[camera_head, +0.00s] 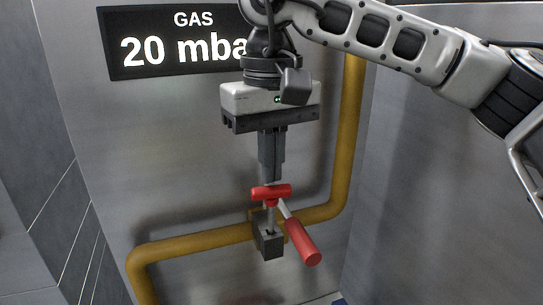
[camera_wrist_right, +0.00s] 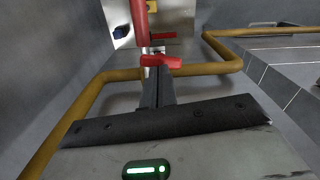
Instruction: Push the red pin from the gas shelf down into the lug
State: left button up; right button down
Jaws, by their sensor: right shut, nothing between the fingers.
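The red pin (camera_head: 271,191) has a T-shaped handle and a thin grey shaft. It stands upright, its shaft running down to the dark grey lug (camera_head: 269,245) on the yellow pipe; I cannot tell how deep the tip sits. My right gripper (camera_head: 271,179) points down, shut and empty, with its fingertips right above the pin's handle. I cannot tell whether they touch it. In the right wrist view, the pin's red handle (camera_wrist_right: 161,62) lies just beyond the closed fingers (camera_wrist_right: 155,80). My left gripper is not in view.
A valve lever with a red grip (camera_head: 302,242) slants down to the right, close beside the lug. The yellow gas pipe (camera_head: 195,243) runs along the metal wall and rises at right. A black sign (camera_head: 170,42) reads "GAS 20 mba", partly hidden by my arm.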

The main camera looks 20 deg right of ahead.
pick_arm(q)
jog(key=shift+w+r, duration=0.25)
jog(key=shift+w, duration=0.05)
pick_arm(e)
jog(key=shift+f, duration=0.1)
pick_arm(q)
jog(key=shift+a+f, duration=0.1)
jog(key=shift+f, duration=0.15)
pick_arm(e)
jog(key=shift+f, duration=0.25)
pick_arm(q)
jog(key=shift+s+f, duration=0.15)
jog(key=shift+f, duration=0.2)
pick_arm(e)
jog(key=shift+f, duration=0.25)
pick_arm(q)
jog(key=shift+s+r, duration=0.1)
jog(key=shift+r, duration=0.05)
pick_arm(e)
jog(key=shift+s+r, duration=0.1)
